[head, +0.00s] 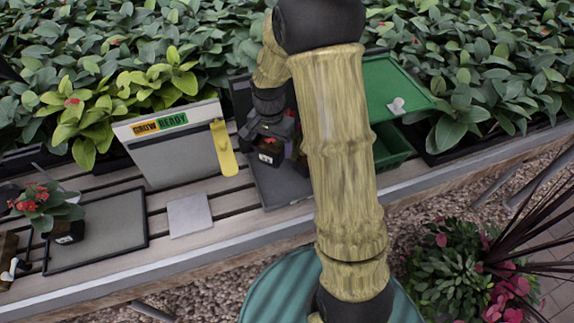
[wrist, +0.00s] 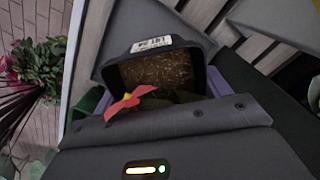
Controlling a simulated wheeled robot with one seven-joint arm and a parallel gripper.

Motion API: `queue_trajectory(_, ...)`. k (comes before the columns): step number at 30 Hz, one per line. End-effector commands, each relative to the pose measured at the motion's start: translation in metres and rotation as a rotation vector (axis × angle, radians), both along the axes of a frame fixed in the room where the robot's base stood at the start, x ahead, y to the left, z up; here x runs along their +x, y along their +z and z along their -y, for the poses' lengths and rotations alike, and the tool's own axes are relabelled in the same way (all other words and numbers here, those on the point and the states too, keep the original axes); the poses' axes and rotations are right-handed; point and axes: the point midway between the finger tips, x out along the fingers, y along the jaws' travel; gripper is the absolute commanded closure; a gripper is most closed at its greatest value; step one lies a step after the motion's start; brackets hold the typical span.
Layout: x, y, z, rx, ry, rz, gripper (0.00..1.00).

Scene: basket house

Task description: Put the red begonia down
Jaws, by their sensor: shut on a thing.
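The red begonia is in a small black pot with a white label (head: 266,157), under my gripper (head: 272,143) in the head view. In the wrist view the pot (wrist: 190,45) shows brown soil, and a red flower (wrist: 131,102) leans out at its near left side. My gripper is shut on the pot, with a finger on each side of it. The pot is over a dark grey tray (head: 287,192) on the slatted bench. I cannot tell whether its base touches the tray. My arm and gripper hide part of the plant.
A second red-flowered plant (head: 45,203) in a black pot stands at a dark tray (head: 108,228) on the left. A grey board with a "GROW READY" sign (head: 160,125), a yellow tag (head: 223,148) and a pale square tile (head: 189,215) stand between. A green bin (head: 391,148) is to the right.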

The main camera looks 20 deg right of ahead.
Motion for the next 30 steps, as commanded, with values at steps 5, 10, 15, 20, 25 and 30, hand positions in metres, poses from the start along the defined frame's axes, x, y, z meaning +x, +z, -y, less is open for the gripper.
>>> queue_trajectory(5, 0.0, 0.0, 0.0, 0.0, 0.001, 0.0, 0.54)
queue_trajectory(10, 0.0, 0.0, 0.0, 0.0, 0.001, 0.0, 0.54)
queue_trajectory(15, -0.001, -0.014, -0.001, 0.0, 0.001, -0.003, 0.54)
queue_trajectory(20, -0.001, -0.043, -0.001, 0.001, 0.003, -0.004, 0.54)
queue_trajectory(25, 0.0, -0.062, 0.002, 0.001, -0.005, -0.001, 0.54)
queue_trajectory(30, 0.0, -0.063, 0.004, 0.001, -0.008, 0.001, 0.54)
